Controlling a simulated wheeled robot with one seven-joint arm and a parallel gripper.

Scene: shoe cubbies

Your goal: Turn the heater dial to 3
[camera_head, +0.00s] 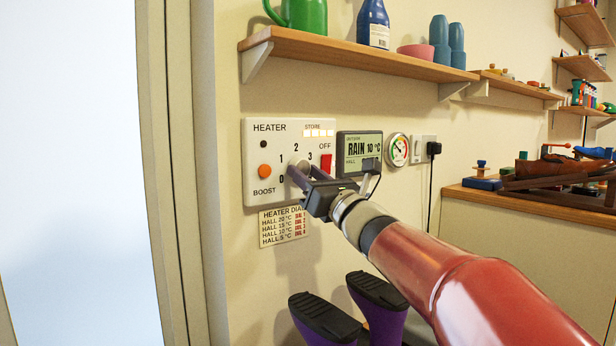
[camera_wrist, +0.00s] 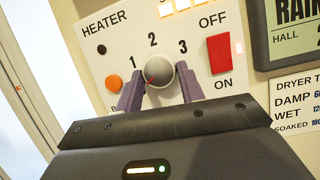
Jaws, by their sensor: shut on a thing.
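The white heater panel (camera_head: 262,150) is on the wall, with a round grey dial (camera_wrist: 158,72) among the numbers 0, 1, 2 and 3. The 3 is at the dial's upper right in the wrist view. A small red mark shows on the dial's left part, nearer the 0 and 1 side than the 3; its exact setting is unclear. My gripper (camera_wrist: 160,88) is shut on the dial, one purple-grey finger on each side. In the head view my gripper (camera_head: 300,174) reaches the panel from the right and covers part of the dial.
An orange boost button (camera_wrist: 113,84) is left of the dial and a red switch (camera_wrist: 219,54) right of it. A weather display (camera_head: 359,150) and a round gauge (camera_head: 397,150) are further right. A shelf (camera_head: 340,57) hangs above; purple boots (camera_head: 325,318) are below.

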